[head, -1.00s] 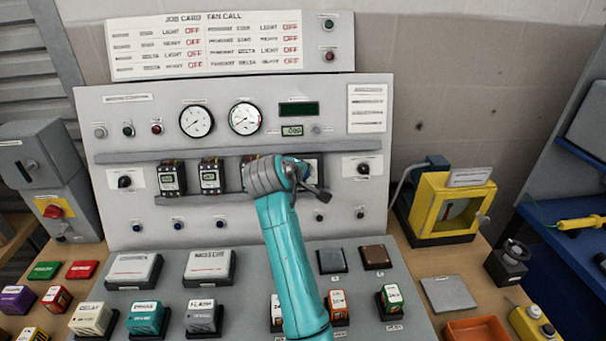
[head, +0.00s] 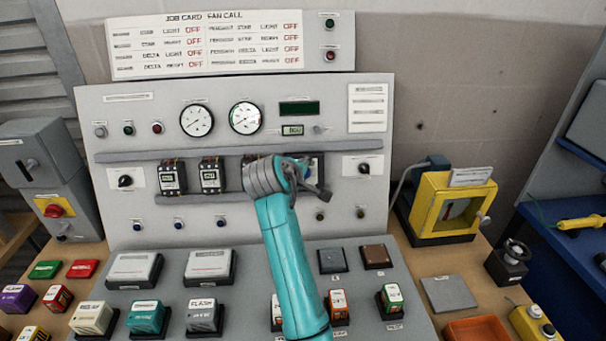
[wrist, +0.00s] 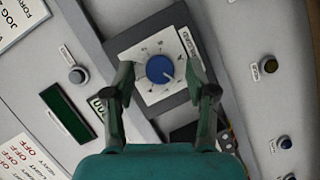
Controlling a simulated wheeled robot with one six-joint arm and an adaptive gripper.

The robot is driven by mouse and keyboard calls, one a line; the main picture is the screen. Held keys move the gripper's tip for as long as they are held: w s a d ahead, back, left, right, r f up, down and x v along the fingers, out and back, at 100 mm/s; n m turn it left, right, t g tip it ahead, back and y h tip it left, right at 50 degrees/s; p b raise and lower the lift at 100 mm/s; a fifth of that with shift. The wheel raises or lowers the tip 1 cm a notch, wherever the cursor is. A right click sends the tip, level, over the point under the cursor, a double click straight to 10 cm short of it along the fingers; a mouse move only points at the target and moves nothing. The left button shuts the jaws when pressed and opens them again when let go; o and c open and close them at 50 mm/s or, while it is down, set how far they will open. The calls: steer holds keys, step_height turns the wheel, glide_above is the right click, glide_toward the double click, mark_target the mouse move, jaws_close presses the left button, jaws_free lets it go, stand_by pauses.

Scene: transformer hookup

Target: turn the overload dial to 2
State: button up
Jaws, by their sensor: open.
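The overload dial (wrist: 160,69) is a round blue knob on a white scale plate (wrist: 148,91) in the wrist view. Its pale pointer mark is towards the lower right of the knob; the scale figures are too small to read. My gripper (wrist: 160,77) is open, with one finger on each side of the knob. A gap shows between the fingers and the knob, and I cannot tell their depth apart. In the head view my gripper (head: 318,188) is at the panel's right-hand device row, where my wrist hides most of the dial.
The grey panel (head: 235,230) carries two gauges (head: 197,120), dark-green displays (head: 299,108) and contactors (head: 211,176). A rotary switch (head: 364,169) is to the right of my gripper. Labelled blocks (head: 204,317) stand on the sloped desk below. A yellow-framed unit (head: 450,207) stands at right.

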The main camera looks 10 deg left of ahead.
steer(key=v, duration=1.2)
